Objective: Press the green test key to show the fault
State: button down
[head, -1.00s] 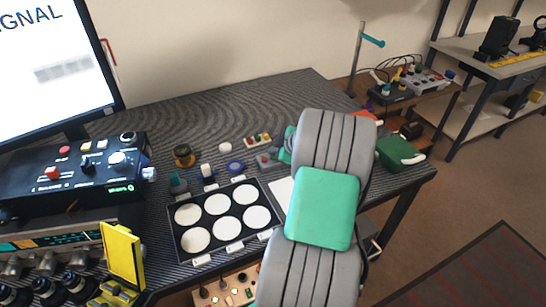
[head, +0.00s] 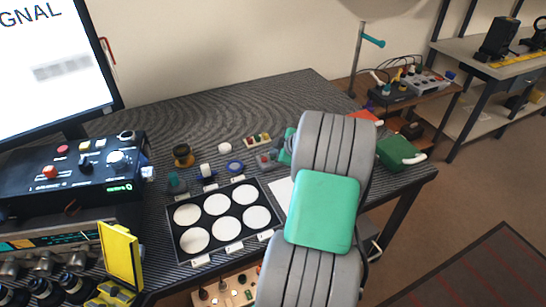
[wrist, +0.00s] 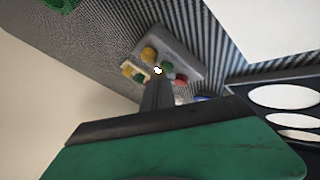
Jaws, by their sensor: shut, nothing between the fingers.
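A small grey button box (wrist: 186,52) lies in the upper middle of the wrist view, with a yellow button, a green key (wrist: 167,66) and a red button in a row. A smaller piece with yellow and green parts (wrist: 134,72) is beside it. My gripper (wrist: 158,74) is shut and empty, its fingertips overlapping the box's near edge beside the green key. I cannot tell whether they touch it. In the head view my arm covers most of the gripper. The monitor (head: 45,60) at the left shows a white screen with "GNAL" readable.
A black tray (head: 226,240) with white discs lies left of my arm. A control console (head: 70,165) and a yellow stand (head: 121,255) are at the left. A green case (head: 395,151) sits at the right table edge. The back of the table is clear.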

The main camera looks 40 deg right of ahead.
jog(key=shift+r, duration=0.8)
jog(key=shift+r, duration=0.1)
jog(key=shift+r+p, duration=1.15)
jog(key=shift+r, duration=1.3)
